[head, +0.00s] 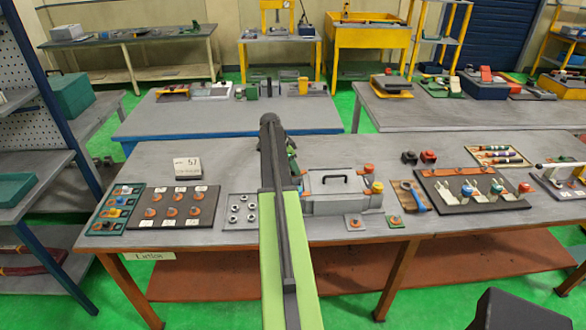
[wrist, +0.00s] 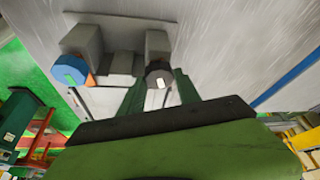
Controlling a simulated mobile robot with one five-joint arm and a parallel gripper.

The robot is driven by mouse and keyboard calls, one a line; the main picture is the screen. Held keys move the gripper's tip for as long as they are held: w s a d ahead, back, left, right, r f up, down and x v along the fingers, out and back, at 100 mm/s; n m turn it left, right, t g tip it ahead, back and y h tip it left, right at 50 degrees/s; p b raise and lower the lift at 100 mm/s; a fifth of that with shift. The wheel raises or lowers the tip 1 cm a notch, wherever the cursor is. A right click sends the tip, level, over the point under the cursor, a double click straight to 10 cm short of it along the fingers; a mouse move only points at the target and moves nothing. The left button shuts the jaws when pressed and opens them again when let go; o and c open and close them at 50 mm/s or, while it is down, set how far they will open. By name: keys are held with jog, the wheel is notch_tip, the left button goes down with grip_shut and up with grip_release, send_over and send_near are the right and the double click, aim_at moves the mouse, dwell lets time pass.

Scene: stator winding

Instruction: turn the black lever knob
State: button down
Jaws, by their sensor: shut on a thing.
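The black lever knob (wrist: 153,74) is a dark round knob with a pale mark on its face, at the centre of the wrist view. It sits at the front of a grey block. My gripper (wrist: 157,92) has its two green fingers around the knob, one on each side, shut on it. In the head view my arm covers the knob and most of my gripper.
A blue round knob (wrist: 69,68) with an orange part beside it stands left of the black knob. In the head view a grey box with a black handle (head: 335,179) is right of my arm. Trays of small parts (head: 174,206) lie on the bench.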

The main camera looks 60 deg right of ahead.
jog(key=shift+d+m+g, duration=0.1)
jog(key=shift+m+g, duration=0.4)
jog(key=shift+m, duration=0.8)
jog(key=shift+m+y, duration=0.3)
jog(key=c, duration=0.8)
grip_release()
jog(key=shift+c, duration=0.2)
jog(key=shift+r, duration=0.1)
jog(key=shift+w+a+r+p, duration=0.1)
jog(key=shift+a+r+p, duration=0.1)
jog(key=shift+r+p, duration=0.25)
jog(key=p+v, duration=1.5)
jog(key=v, duration=0.1)
jog(key=shift+r, duration=0.15)
jog(key=shift+w, duration=0.15)
